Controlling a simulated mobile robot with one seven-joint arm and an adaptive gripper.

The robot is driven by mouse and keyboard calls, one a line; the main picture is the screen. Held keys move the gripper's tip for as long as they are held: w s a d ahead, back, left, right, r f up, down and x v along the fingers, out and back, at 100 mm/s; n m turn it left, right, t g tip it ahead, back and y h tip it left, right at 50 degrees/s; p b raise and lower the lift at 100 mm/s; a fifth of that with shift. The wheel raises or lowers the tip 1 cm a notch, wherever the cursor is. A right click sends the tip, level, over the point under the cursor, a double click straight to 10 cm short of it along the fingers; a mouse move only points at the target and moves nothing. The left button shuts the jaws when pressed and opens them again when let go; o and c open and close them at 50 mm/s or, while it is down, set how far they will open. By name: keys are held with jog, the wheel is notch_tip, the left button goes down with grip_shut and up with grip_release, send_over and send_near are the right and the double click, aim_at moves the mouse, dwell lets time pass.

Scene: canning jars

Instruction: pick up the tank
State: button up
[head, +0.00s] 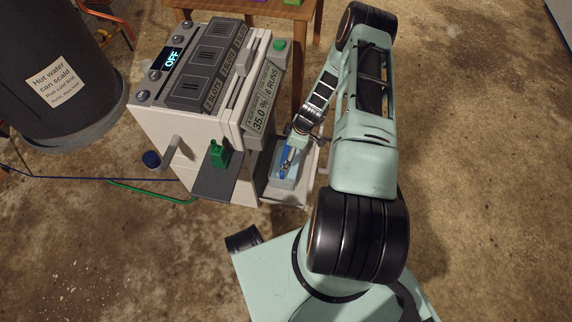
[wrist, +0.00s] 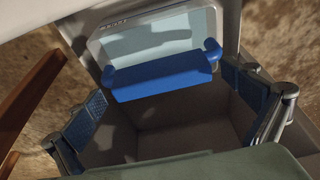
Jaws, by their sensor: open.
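The tank (head: 283,180) is a pale, translucent box with a blue handle, low in the open bay on the right of the white machine. In the wrist view the tank (wrist: 178,34) is at the top, with its blue handle (wrist: 160,77) facing me. My gripper (wrist: 166,102) is open. Its blue-padded fingers stand wide apart to the left and right of the handle, nearer the camera, and nothing is held. In the head view my gripper (head: 288,155) is just above the tank and hides part of it.
The white machine (head: 150,124) has a display reading OFF and stands left of my arm. A dark barrel (head: 95,75) with a hot-water label stands at upper left. The floor on the right is clear.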

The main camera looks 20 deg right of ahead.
jog(key=shift+w, duration=0.1)
jog(key=c, duration=2)
jog(key=shift+r, duration=0.1)
